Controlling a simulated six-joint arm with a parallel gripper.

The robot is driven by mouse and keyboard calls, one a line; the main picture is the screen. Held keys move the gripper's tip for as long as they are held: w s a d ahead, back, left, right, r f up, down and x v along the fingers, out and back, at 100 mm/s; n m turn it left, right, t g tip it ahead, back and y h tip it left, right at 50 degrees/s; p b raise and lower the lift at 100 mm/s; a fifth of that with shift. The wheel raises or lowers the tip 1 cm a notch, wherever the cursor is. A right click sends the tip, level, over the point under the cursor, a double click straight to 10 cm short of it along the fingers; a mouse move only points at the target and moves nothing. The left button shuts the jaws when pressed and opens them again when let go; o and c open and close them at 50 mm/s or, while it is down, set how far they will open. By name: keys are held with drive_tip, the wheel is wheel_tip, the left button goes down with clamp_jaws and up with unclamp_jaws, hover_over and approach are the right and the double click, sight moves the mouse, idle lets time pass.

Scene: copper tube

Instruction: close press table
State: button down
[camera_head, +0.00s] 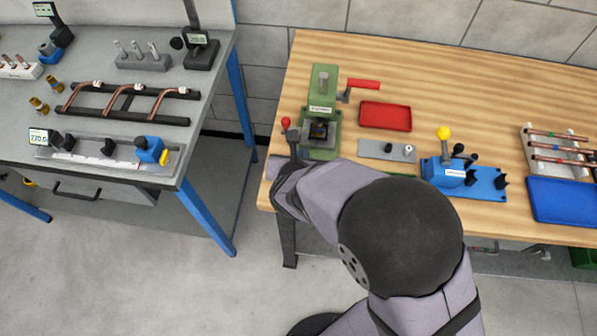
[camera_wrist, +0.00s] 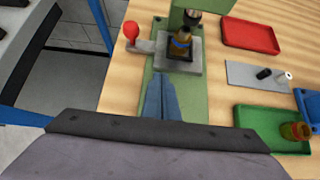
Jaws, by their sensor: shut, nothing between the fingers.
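The green press (camera_head: 323,82) stands on the wooden bench; its base also shows in the wrist view (camera_wrist: 192,98). Its grey press table (camera_wrist: 188,68) sits at the front, with a brass fitting (camera_wrist: 180,45) on it under the dark ram. A red ball knob (camera_wrist: 131,31) on a grey arm sticks out at the table's left; it also shows in the head view (camera_head: 286,122). My gripper (camera_wrist: 161,79) is shut and empty, its blue-grey fingers just in front of the table over the green base. I cannot tell if they touch.
A red tray (camera_head: 385,116), a grey plate with small pegs (camera_head: 387,150) and a blue fixture with a yellow knob (camera_head: 444,133) lie to the right. A green tray (camera_wrist: 265,120) with a fitting is close to my gripper's right. The bench's left edge is near.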

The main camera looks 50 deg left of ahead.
drive_tip(key=f+v, duration=0.1)
drive_tip(key=v, duration=1)
drive_tip(key=shift+s+d+r+b, duration=0.2)
drive_tip(key=shift+s+d+b, duration=0.25)
drive_tip(key=shift+d, duration=0.05)
drive_tip(key=w+d+m+h, duration=0.1)
drive_tip(key=w+d+m, duration=0.1)
drive_tip(key=w+d, duration=0.1)
drive_tip(key=w+d+m+h, duration=0.1)
drive_tip(key=w+d+m, duration=0.2)
drive_tip(key=w, duration=0.2)
drive_tip(key=w+d+m+t+h, duration=0.1)
drive_tip(key=w+d+m+h, duration=0.1)
drive_tip(key=w+d+m, duration=0.1)
drive_tip(key=shift+w+d+f, duration=0.3)
drive_tip(key=shift+w, duration=0.15)
drive_tip(key=w+d+f+m+g+h, duration=0.1)
drive_tip(key=w+d+m+h, duration=0.4)
drive_tip(key=d+m, duration=0.7)
drive_tip(key=s+d+m+g+y, duration=0.1)
drive_tip(key=s+d+m+g, duration=0.1)
drive_tip(key=d+m, duration=0.9)
drive_tip(key=s+d+f+m+g+y, duration=0.1)
drive_tip(key=s+d+m+g, duration=0.2)
drive_tip(key=d+m, duration=0.9)
drive_tip(key=shift+f+m+g, duration=0.3)
drive_tip(key=shift+m+g, duration=0.6)
drive_tip(key=shift+m, duration=0.2)
